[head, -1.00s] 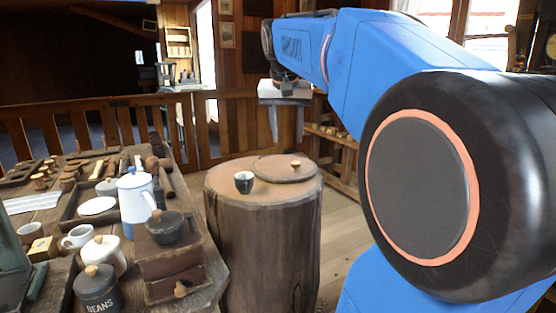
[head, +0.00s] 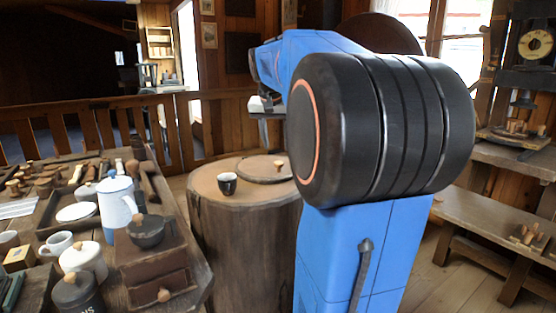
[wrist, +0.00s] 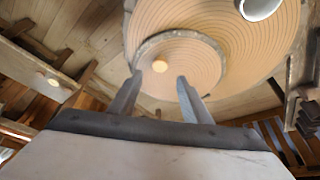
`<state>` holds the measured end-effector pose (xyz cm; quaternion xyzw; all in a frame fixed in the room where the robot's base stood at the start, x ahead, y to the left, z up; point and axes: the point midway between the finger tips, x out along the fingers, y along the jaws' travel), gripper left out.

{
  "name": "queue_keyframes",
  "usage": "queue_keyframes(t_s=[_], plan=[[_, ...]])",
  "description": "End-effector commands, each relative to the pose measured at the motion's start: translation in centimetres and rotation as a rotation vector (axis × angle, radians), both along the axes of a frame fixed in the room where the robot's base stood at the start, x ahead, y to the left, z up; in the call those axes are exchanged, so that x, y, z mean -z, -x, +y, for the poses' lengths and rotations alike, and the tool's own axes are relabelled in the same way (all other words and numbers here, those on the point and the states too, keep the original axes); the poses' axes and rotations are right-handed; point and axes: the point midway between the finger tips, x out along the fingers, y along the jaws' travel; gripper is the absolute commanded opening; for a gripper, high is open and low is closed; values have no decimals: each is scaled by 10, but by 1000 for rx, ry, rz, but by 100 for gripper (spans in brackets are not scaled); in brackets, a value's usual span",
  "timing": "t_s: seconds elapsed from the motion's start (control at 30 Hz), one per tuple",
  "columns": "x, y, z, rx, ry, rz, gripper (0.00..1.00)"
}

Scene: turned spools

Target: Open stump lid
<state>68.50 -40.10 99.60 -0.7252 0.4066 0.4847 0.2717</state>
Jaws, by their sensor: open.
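The stump (head: 240,250) stands beside the table. Its flat round lid (head: 252,173) with a small pale knob (head: 279,165) lies on top. In the wrist view the lid (wrist: 195,58) lies flat on the ringed stump top (wrist: 268,55). My gripper (wrist: 160,76) is open and empty. Its fingers appear either side of and just below the lid's knob (wrist: 160,66) in the picture, apart from it. In the head view my gripper (head: 264,108) is above the stump, partly hidden by my arm.
A bench (head: 480,208) is at right.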

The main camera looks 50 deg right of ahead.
Motion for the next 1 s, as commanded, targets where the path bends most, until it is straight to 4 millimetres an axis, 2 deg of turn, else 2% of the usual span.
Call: queue_keyframes(t_s=[0.2, 0.4, 0.6, 0.87, 0.9, 1.0], plan=[[36, -7, -12, 0, -1, 2, 44], [60, -13, -21, -1, -1, 1, 44], [70, -15, -24, -1, 0, 0, 44], [71, -15, -25, -1, 0, 0, 44], [71, -15, -25, -1, 0, 0, 41], [71, -15, -25, -1, 0, 0, 18]])
